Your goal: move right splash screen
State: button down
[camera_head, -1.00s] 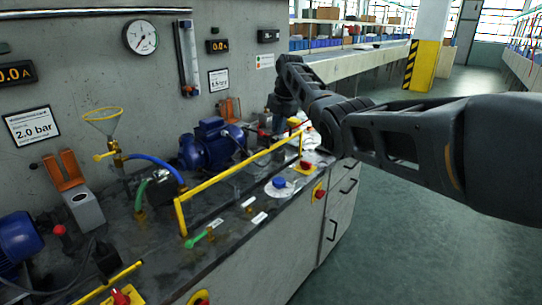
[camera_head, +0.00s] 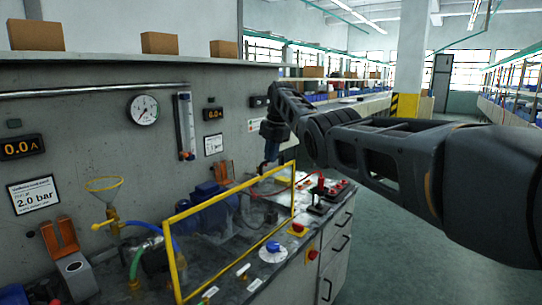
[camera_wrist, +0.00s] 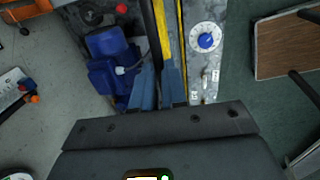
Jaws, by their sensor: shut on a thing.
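The right splash screen (camera_head: 229,190) is a clear panel in a yellow frame, standing upright along the front of the bench in the head view. Pump parts show through it. My gripper (camera_head: 265,168) reaches down to its top bar, toward the far end. In the wrist view, my gripper (camera_wrist: 159,78) has its two blue-grey fingers closed about the screen's yellow top bar (camera_wrist: 159,30). The exact contact is hidden between the fingers. Whether the frame's lower edge touches the bench is unclear.
A blue motor (camera_wrist: 108,50) stands close behind the screen. In front are a blue knob on a white dial (camera_head: 272,249) and a red knob (camera_head: 297,228). The aisle floor at right is clear.

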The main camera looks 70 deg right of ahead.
jog(key=shift+r, duration=0.35)
jog(key=c, duration=1.5)
grip_release()
jog(key=o, duration=0.3)
jog(key=shift+f, duration=0.1)
jog(key=shift+o, duration=0.2)
notch_tip(320, 180, up, 8)
jog(key=s+b, duration=0.1)
jog(key=shift+s+a+f, duration=0.15)
jog(key=shift+s, duration=0.1)
